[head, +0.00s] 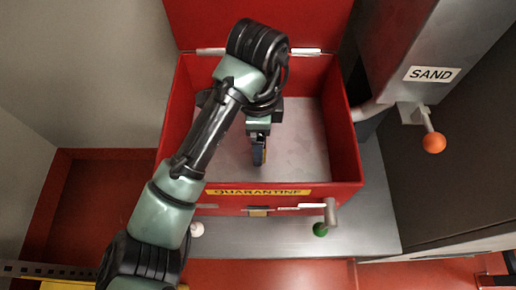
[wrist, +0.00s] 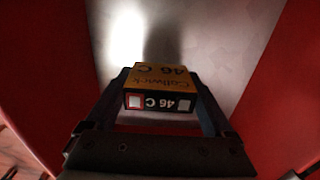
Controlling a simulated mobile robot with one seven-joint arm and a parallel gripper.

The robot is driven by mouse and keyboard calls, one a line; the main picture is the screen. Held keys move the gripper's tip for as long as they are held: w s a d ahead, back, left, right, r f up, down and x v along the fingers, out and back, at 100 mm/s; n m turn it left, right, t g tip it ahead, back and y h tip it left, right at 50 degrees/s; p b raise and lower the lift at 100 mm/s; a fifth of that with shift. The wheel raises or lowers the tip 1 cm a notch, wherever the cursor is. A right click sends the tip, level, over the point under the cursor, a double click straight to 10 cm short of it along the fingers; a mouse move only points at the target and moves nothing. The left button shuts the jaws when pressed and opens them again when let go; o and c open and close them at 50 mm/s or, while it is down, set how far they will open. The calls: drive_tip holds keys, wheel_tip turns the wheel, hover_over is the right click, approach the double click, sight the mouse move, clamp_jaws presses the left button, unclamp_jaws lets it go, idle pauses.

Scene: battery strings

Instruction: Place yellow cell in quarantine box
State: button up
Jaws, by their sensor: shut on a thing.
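The quarantine box (head: 258,200) is red with a pale grey floor and a yellow "QUARANTINE" label on its front. Its lid (head: 300,22) stands open at the back. My gripper (head: 259,152) reaches down inside the box and is shut on the yellow cell. In the wrist view the yellow cell (wrist: 158,84) sits between the two fingers (wrist: 160,98). It has a yellow top reading "Cellwick 46 C" and a black end with "46 C", a red-edged white square and a grey square. Whether the cell touches the floor of the box cannot be told.
A grey chute marked "SAND" (head: 432,74) with an orange knob (head: 434,142) stands to the right of the box. A green knob (head: 320,229) and a white knob (head: 196,229) are at the box's front. The box floor (head: 300,150) looks clear around my gripper.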

drive_tip(key=shift+f+b, duration=0.8)
drive_tip(key=shift+f, duration=1)
drive_tip(key=shift+f, duration=0.2)
drive_tip(key=o, duration=1.4)
drive_tip(key=shift+r, duration=0.1)
wheel_tip(320, 180, up, 12)
drive_tip(key=p, duration=0.7)
drive_tip(key=shift+r, duration=0.15)
